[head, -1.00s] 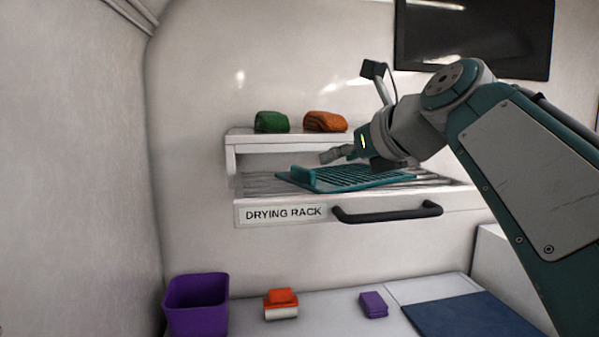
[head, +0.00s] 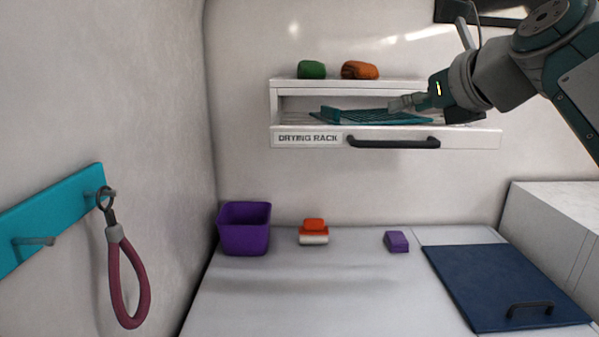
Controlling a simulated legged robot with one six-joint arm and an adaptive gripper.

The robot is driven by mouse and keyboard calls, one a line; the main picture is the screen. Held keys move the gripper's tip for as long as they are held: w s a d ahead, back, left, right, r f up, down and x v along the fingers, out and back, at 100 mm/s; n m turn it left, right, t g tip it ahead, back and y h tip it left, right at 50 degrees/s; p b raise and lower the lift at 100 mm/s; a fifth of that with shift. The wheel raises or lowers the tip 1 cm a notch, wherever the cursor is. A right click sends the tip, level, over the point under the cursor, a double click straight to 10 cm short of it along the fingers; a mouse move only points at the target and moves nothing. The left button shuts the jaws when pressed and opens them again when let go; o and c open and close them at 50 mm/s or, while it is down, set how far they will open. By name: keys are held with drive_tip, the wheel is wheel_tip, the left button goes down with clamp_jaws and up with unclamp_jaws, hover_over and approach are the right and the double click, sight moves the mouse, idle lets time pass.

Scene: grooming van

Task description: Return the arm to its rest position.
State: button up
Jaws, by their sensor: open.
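My gripper (head: 402,103) is at the upper right, at the end of my raised arm. It is open and I see nothing held in it. A teal slatted piece (head: 345,116) lies in the rack, to the left of and partly behind the gripper. I cannot tell whether the fingers touch it.
A green roll (head: 311,69) and an orange roll (head: 360,70) lie on the shelf top. A maroon loop (head: 126,275) hangs at left.

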drive_tip(key=s+f+n+g+h, duration=0.1)
drive_tip(key=s+f+n+g, duration=0.1)
drive_tip(key=s+f+n, duration=0.4)
drive_tip(key=s+f+n+g+h, duration=0.2)
drive_tip(key=s+f+n, duration=0.5)
drive_tip(key=f+n, duration=0.8)
drive_tip(key=s+f+n+g+h, duration=0.2)
drive_tip(key=s+f+n, duration=0.5)
drive_tip(key=f, duration=0.8)
drive_tip(key=n, duration=0.3)
drive_tip(key=shift+d+f+g, duration=0.15)
drive_tip(key=shift+f+g, duration=0.15)
drive_tip(key=shift+g, duration=0.1)
